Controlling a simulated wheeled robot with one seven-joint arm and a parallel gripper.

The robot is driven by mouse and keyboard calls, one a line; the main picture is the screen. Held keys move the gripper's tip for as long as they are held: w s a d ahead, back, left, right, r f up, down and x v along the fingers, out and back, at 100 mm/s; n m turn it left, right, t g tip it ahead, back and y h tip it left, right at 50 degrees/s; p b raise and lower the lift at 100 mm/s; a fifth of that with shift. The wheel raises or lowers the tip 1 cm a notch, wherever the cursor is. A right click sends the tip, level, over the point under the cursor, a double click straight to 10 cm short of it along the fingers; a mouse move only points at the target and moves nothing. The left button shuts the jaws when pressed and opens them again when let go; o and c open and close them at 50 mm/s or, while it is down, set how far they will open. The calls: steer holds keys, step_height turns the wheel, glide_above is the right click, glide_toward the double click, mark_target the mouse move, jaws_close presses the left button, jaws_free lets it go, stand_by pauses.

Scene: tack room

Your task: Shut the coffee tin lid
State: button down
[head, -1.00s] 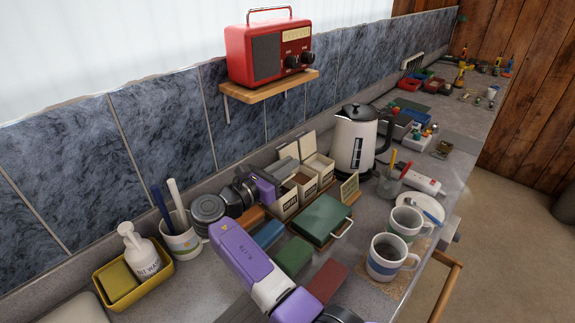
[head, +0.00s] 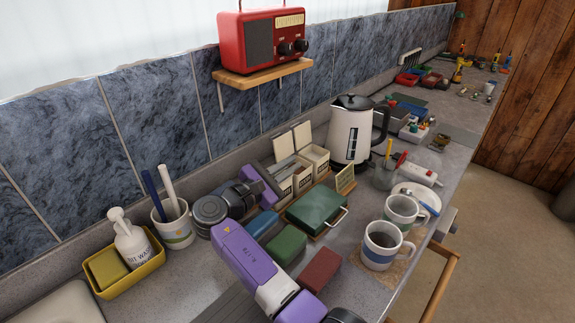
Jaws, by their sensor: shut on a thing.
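Three small cream tins stand in a row beside the wall, in front of the kettle. Two cream lids (head: 302,136) stand upright at the back of the row. The tins' labels are too small to read, so I cannot tell for sure which is the coffee tin; the nearest tin (head: 284,190) is partly covered by my gripper. My purple gripper (head: 283,169) reaches in from the left, its grey fingers over the near end of the row. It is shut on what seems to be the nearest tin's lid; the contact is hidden.
A white kettle (head: 351,132) stands behind the tins. A green box (head: 316,209) and a small wooden sign (head: 345,180) are in front of them. Two mugs (head: 381,246) stand near the counter's edge. A red radio (head: 264,40) sits on a shelf above.

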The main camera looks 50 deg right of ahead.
steer(key=shift+s+f+m+b, duration=0.2)
steer(key=shift+f+m+b, duration=0.15)
steer(key=shift+m, duration=0.25)
steer(key=shift+f, duration=0.1)
steer(key=c, duration=1.6)
jaws_free()
steer(key=shift+a+b, duration=0.75)
steer(key=shift+a, duration=3.15)
